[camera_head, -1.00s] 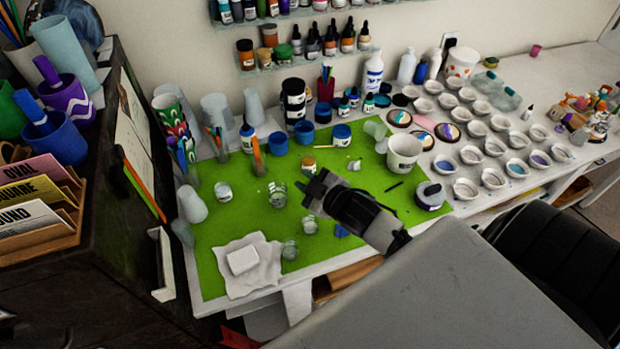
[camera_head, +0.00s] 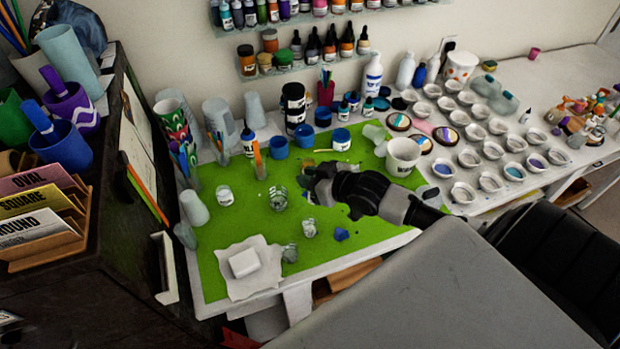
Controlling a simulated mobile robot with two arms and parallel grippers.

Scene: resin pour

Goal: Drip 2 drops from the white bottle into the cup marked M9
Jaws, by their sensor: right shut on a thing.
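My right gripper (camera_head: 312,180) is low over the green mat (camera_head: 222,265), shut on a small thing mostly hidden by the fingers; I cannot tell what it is. Small clear cups stand on the mat: one (camera_head: 278,199) left of the gripper, one (camera_head: 309,228) just below it in the picture, one (camera_head: 290,253) near the white block. No M9 mark is readable on any. A tall white bottle (camera_head: 372,78) with a dark label and a plain white bottle (camera_head: 405,72) stand behind the mat. My left gripper is not in view.
A white block (camera_head: 244,262) lies on a crumpled cloth (camera_head: 262,281). A white tub (camera_head: 402,156) stands right of the gripper, close to my right arm. Blue-lidded jars (camera_head: 341,138) line the mat's back. Many small white bowls (camera_head: 468,158) fill the right.

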